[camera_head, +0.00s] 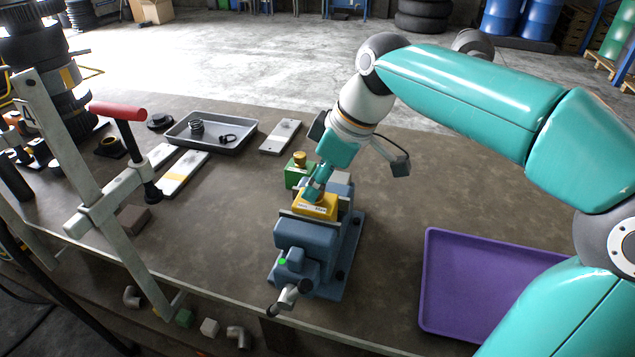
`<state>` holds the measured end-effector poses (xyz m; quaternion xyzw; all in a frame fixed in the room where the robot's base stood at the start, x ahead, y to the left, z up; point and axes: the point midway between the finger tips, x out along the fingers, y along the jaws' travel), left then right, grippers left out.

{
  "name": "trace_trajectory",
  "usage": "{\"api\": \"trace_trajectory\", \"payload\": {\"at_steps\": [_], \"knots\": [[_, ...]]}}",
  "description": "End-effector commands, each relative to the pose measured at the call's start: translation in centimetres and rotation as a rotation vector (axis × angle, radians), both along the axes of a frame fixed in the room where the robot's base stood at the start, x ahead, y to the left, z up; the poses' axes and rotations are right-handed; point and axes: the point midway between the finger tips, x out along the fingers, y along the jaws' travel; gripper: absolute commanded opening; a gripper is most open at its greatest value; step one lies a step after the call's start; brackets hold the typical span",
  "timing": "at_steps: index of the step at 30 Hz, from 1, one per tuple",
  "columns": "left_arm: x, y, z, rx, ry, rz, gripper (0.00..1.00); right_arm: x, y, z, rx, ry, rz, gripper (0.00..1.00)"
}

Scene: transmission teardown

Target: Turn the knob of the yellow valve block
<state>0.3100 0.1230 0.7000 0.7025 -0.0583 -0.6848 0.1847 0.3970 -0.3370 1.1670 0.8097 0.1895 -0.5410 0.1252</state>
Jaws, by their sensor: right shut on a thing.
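The yellow valve block (318,209) sits clamped in the jaws of a blue-grey vise (304,238) near the middle of the table. It has a pale label on its near face. My right gripper (314,195) points down from above and is shut at the top of the yellow block, where its knob is. The fingers hide most of the knob, so I cannot see how it is turned. My left gripper is not in view.
A green block (294,178) with a brass knob stands just behind the vise. A purple tray (432,285) lies at right. A grey tray (218,147) with small parts is at back left. A red-handled clamp (118,111) stands at the left edge. The table between vise and purple tray is clear.

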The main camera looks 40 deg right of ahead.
Motion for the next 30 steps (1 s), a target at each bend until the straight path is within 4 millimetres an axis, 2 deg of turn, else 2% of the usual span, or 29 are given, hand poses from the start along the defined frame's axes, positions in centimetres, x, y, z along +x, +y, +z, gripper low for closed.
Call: {"api": "trace_trajectory", "payload": {"at_steps": [18,30], "knots": [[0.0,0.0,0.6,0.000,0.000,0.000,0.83,0.2,-0.3,0.1,-0.002,-0.001,0.569,0.00],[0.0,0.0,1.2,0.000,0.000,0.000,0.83,0.3,-0.4,0.1,-0.004,-0.002,0.784,0.00]]}}
